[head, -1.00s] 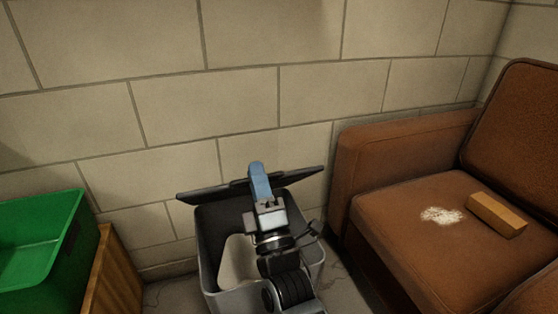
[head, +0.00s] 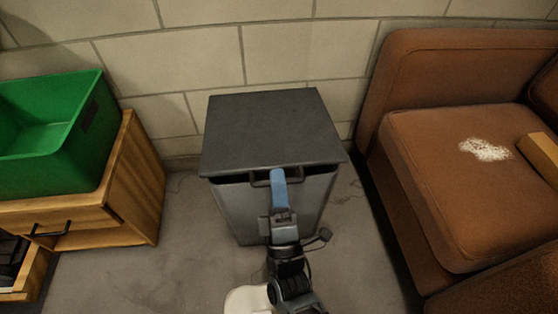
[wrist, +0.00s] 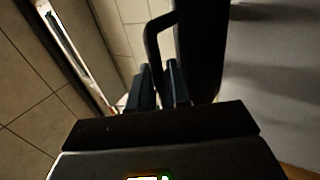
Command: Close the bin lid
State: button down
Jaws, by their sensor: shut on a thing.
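The grey bin (head: 240,215) stands on the floor against the block wall. Its dark square lid (head: 272,125) lies over the top, almost level. A dark band shows under the lid's front edge, and I cannot tell whether the lid fully touches the rim. A black handle (head: 260,183) sits at the lid's front edge; it also shows as a dark loop in the wrist view (wrist: 152,40). My gripper (head: 278,175) is at this handle, shut on it. In the wrist view my gripper's fingers (wrist: 160,88) are close together at the handle, partly hiding it.
A green crate (head: 75,140) sits on a wooden cabinet (head: 140,180) at the left, with a drawer open low down. A brown sofa (head: 420,130) with a tan block (head: 543,155) stands at the right. Bare floor (head: 170,265) lies around the bin.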

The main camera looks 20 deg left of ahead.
jog(key=shift+t, duration=0.8)
jog(key=shift+d+f+b, duration=0.1)
jog(key=shift+f+b, duration=0.4)
jog(key=shift+f, duration=1.75)
jog(key=shift+f, duration=0.2)
jog(key=c, duration=1.3)
grip_release()
